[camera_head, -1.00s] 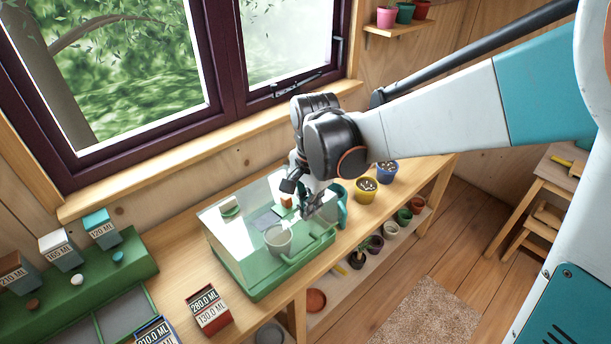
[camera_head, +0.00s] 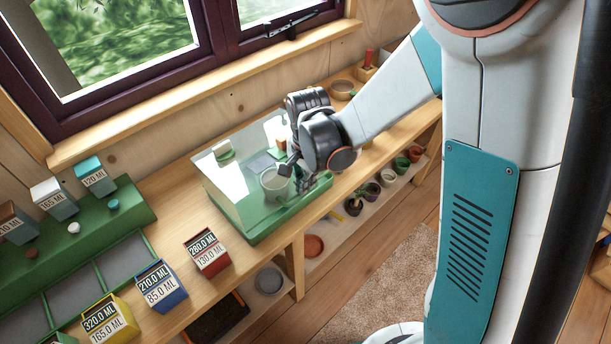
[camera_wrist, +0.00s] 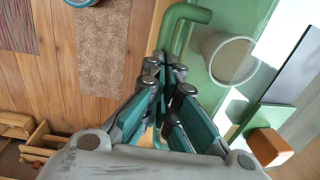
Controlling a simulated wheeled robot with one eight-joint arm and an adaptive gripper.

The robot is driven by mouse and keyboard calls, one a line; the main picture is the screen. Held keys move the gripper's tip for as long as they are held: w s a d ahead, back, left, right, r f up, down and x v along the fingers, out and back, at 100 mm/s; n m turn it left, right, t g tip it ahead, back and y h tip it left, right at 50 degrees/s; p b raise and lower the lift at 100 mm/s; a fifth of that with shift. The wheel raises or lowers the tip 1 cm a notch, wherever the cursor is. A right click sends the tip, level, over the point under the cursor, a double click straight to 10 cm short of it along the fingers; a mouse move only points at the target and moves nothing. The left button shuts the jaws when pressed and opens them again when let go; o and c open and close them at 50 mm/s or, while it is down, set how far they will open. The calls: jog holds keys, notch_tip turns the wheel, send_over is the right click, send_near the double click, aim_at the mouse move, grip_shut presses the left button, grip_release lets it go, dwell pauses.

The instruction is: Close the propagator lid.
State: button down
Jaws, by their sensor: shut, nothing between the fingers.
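The propagator has a green tray (camera_head: 262,229) on the wooden bench and a clear lid (camera_head: 222,190) with bright reflections. I cannot tell how far the lid stands open. A pale pot (camera_head: 274,184) shows inside the tray and also in the wrist view (camera_wrist: 228,57). My gripper (camera_head: 302,182) is at the right end of the propagator, close to the pot. In the wrist view my gripper (camera_wrist: 166,68) has its fingers together, with nothing between them, beside a green bar (camera_wrist: 177,22) at the tray's edge. Contact with the bar or the lid is unclear.
An orange-brown block (camera_wrist: 269,146) and a dark flat slab (camera_wrist: 263,125) lie near the pot. Red (camera_head: 207,252), blue (camera_head: 161,286) and yellow (camera_head: 109,318) labelled boxes stand to the left. Small pots (camera_head: 388,178) stand on the shelf below. The window wall is behind.

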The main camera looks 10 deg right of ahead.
jog(key=shift+f, duration=0.15)
jog(key=f+b, duration=0.1)
jog(key=s+f+b, duration=0.1)
jog(key=f+b, duration=0.1)
jog(key=d+f+b, duration=0.1)
jog(key=f+b, duration=0.1)
jog(key=shift+s+d, duration=0.1)
jog(key=shift+s, duration=0.3)
notch_tip(320, 180, up, 14)
jog(key=s+d+p, duration=0.1)
jog(key=p, duration=0.4)
jog(key=shift+s, duration=0.4)
jog(key=shift+d, duration=0.15)
